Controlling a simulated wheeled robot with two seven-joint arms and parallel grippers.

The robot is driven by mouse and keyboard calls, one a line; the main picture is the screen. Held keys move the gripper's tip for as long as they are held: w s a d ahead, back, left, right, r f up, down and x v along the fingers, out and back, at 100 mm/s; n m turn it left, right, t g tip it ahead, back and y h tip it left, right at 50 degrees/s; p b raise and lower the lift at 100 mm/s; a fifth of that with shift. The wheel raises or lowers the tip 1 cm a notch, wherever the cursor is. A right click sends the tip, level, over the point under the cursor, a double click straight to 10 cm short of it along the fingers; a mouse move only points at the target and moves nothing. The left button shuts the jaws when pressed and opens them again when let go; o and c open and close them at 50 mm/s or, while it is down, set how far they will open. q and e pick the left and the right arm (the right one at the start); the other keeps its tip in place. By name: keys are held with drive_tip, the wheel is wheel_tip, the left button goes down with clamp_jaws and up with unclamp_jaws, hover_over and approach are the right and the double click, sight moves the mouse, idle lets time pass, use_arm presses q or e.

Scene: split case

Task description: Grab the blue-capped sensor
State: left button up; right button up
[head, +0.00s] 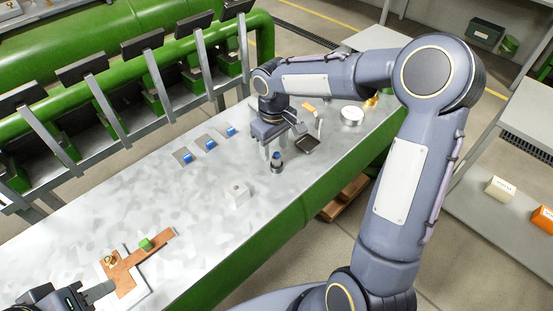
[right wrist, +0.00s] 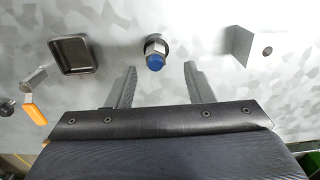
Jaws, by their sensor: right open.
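The blue-capped sensor (head: 277,163) stands upright on the metal bench, under my right gripper (head: 277,148). In the right wrist view the blue-capped sensor (right wrist: 155,56) has a bright blue cap on a metal nut-like body. It lies between the lines of the two fingers of my right gripper (right wrist: 158,78), just beyond their tips in the picture. My right gripper is open and holds nothing. My left gripper (head: 98,292) is at the bottom left, beside a brown piece on a white plate; its jaws are not clear.
Several blue pieces on grey plates (head: 209,143) line the back. The bench middle is mostly clear.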

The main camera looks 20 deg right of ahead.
sight(277, 156)
drive_tip(key=f, duration=0.4)
drive_tip(key=shift+s+d+p, duration=0.15)
drive_tip(key=shift+d+p, duration=0.15)
drive_tip(key=shift+d, duration=0.05)
drive_tip(key=shift+f, duration=0.35)
clamp_jaws()
drive_tip(key=shift+r, duration=0.15)
